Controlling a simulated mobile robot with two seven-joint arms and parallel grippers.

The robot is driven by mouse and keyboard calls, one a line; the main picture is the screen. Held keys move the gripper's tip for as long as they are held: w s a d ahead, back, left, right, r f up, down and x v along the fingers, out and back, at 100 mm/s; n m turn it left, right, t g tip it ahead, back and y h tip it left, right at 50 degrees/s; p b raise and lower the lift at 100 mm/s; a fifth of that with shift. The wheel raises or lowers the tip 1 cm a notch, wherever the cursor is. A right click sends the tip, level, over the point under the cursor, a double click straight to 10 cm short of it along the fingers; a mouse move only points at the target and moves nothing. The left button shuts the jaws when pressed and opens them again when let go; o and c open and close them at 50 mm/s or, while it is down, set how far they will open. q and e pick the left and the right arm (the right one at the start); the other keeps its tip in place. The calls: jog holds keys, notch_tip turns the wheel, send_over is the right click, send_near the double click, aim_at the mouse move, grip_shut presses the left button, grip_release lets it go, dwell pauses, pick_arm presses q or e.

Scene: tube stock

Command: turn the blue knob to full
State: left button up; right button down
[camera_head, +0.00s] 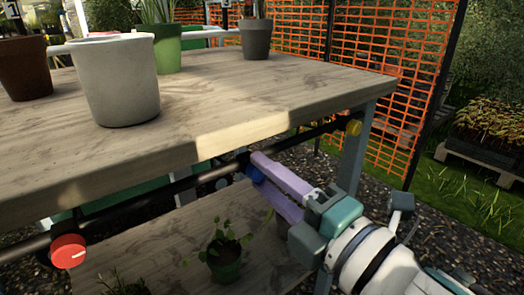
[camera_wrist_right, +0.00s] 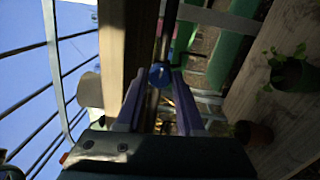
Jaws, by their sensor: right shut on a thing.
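The blue knob (camera_head: 254,173) sits on the dark pipe below the front edge of the wooden table, partly covered by purple fingers. My right gripper (camera_head: 256,171) comes in from the lower right, its two fingers one on each side of the knob and closed on it. In the right wrist view the blue knob (camera_wrist_right: 160,75) shows a pale mark on its face, between the tips of my right gripper (camera_wrist_right: 158,82). The mark is too small to read as an exact angle. My left gripper is not in view.
A red knob (camera_head: 68,251) and a yellow knob (camera_head: 354,127) sit on the same pipe (camera_head: 185,184). The table (camera_head: 200,110) above bears a white pot (camera_head: 117,85) and other pots. A potted plant (camera_head: 224,262) stands on the lower shelf (camera_head: 165,255). A table leg (camera_head: 354,155) stands at the right.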

jog(key=m+p, duration=0.2)
jog(key=m, duration=0.7)
jog(key=shift+r+m+h+p, duration=0.15)
jog(key=shift+m+h+p, duration=0.15)
jog(key=shift+h, duration=0.1)
jog(key=m+p, duration=0.1)
jog(key=m, duration=0.3)
jog(key=shift+m, duration=0.3)
jog(key=shift+m+p, duration=0.35)
jog(key=shift+m, duration=1.25)
jog(key=c, duration=0.5)
grip_release()
jog(key=shift+c, duration=0.2)
jog(key=shift+s, duration=0.15)
